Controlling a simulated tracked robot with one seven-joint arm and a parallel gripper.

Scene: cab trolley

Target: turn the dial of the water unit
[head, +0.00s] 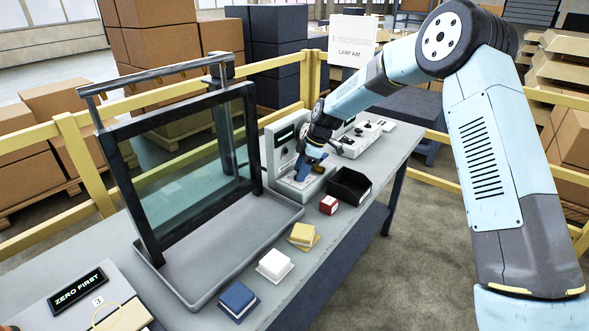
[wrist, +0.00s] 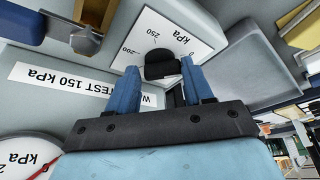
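The water unit (head: 281,143) is a pale grey box on the bench, with an upright panel and a low base. My gripper (wrist: 160,72) has blue fingers, apart, one on each side of the knob. I see gaps beside the knob, so contact is not evident. A label reading "TEST 150 kPa" (wrist: 85,85) is partly hidden by a finger. In the head view, my gripper (head: 304,172) is low over the unit's base.
A round gauge (wrist: 28,158) with a red needle and a brass-grey fitting (wrist: 87,41) are close by. A black bin (head: 349,186), a red box (head: 328,204) and a glass-panelled frame (head: 186,165) stand on the bench. A yellow rail (head: 285,66) runs behind.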

